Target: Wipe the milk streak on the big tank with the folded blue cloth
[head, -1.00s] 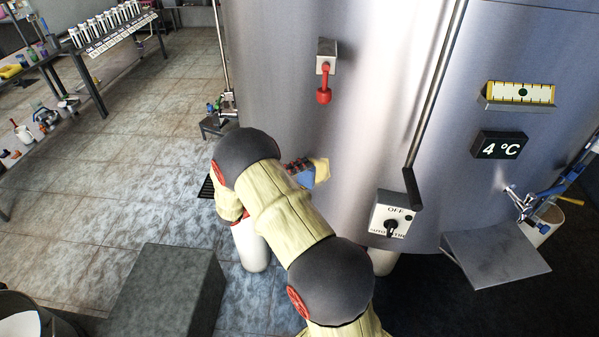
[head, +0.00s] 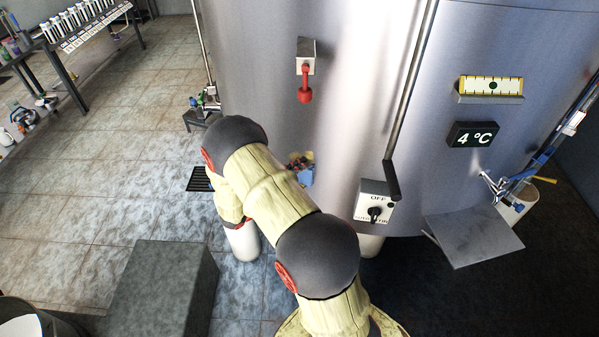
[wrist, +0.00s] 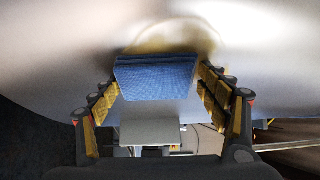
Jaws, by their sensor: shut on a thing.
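The big tank (head: 250,60) is a tall, curved, shiny steel wall filling the middle of the head view. My gripper (head: 299,163) is at its lower front, below the red-handled valve. It is shut on the folded blue cloth (head: 305,178), which shows clearly between the fingers in the wrist view (wrist: 155,78). The cloth is at or very near the steel; I cannot tell if it touches. A pale yellowish arc on the steel surrounds the cloth's far edge; I cannot tell if it is milk or a reflection. No distinct milk streak is visible.
The red-handled valve (head: 305,85), a vertical pipe (head: 410,85) and the OFF switch box (head: 374,203) stick out near my gripper. A sloped metal plate (head: 473,235) is at right. A grey block (head: 160,290) stands on the floor at left; tiled floor beyond is open.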

